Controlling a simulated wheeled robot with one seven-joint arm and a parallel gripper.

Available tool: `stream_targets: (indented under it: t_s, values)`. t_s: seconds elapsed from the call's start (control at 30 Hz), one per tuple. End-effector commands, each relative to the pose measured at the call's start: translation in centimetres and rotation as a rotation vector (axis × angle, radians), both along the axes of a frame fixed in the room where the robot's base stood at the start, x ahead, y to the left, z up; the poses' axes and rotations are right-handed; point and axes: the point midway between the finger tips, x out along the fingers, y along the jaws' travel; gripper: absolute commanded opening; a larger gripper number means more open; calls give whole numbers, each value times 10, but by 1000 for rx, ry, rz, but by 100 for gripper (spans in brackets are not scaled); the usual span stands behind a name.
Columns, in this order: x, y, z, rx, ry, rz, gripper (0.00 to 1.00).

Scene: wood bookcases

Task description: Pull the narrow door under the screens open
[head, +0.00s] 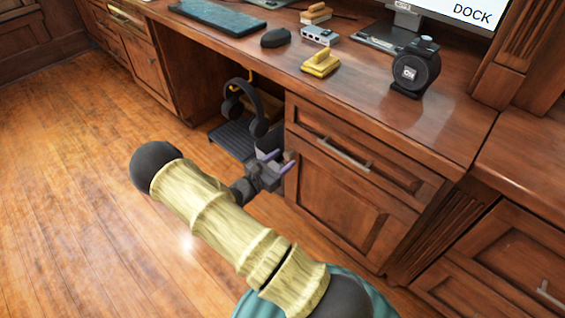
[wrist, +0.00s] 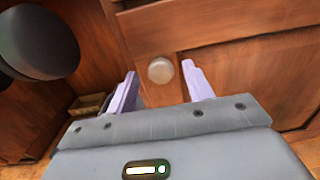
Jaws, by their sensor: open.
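The narrow wood door (head: 340,205) is in the head view, below a drawer in the desk's right pedestal. It looks shut, flush with its frame. In the wrist view the door (wrist: 235,70) fills the right side, and its round pale knob (wrist: 160,70) sits near the left edge. My gripper (head: 279,160) is at the door's upper left corner in the head view, with its purple fingers apart. In the wrist view the knob shows between the two fingertips. I cannot tell whether either finger touches it. In the head view the knob is hidden by my gripper.
A drawer (head: 335,150) with a metal bar handle is right above the door. Headphones (head: 256,108) hang under the desk just left of my gripper, over a dark slatted footrest (head: 232,140). The wood floor (head: 90,200) in front is clear.

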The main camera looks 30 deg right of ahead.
Motion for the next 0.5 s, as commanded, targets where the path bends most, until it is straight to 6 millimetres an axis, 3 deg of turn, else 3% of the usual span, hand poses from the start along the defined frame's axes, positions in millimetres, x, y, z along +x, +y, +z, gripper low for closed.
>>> stream_targets:
  t_s: [0.37, 0.5]
  values:
    - [3, -7, 1, 0, 0, 0, 52]
    - [3, -7, 0, 0, 0, 0, 24]
